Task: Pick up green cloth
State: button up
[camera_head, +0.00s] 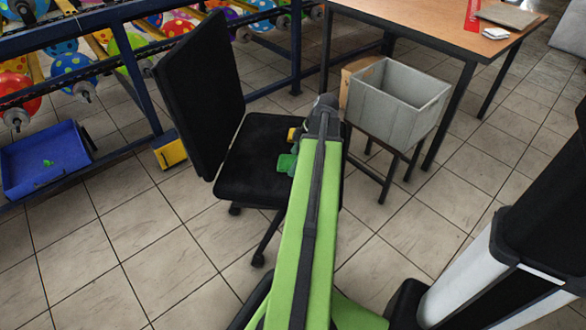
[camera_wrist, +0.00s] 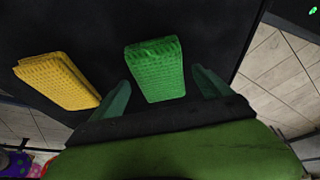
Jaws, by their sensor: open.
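The green cloth (camera_wrist: 157,68), folded into a textured block, lies on the black chair seat (camera_wrist: 95,30) in the wrist view. My gripper (camera_wrist: 158,80) is open, with one finger to each side of the cloth's near end. The cloth is not clamped, and I cannot tell whether the fingers reach down to its level. In the head view, green shows on the seat beside my arm, but I cannot tell cloth from finger there.
A folded yellow cloth (camera_wrist: 58,80) lies left of the green one. The chair's backrest (camera_head: 195,95) stands left of the seat. A grey bin (camera_head: 395,100) on a stand is to the right, by a wooden table (camera_head: 440,22). A blue tray (camera_head: 45,160) is far left.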

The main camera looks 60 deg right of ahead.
jog(key=shift+c, duration=0.4)
jog(key=c, duration=1.4)
jog(key=shift+o, duration=0.2)
notch_tip(320, 180, up, 5)
jog(key=p, duration=0.4)
jog(key=shift+f+p, duration=0.15)
jog(key=shift+p, duration=0.15)
jog(key=s+d+r+p, duration=0.6)
jog(key=s+d, duration=0.2)
jog(key=shift+d+r, duration=0.2)
jog(key=shift+d, duration=0.05)
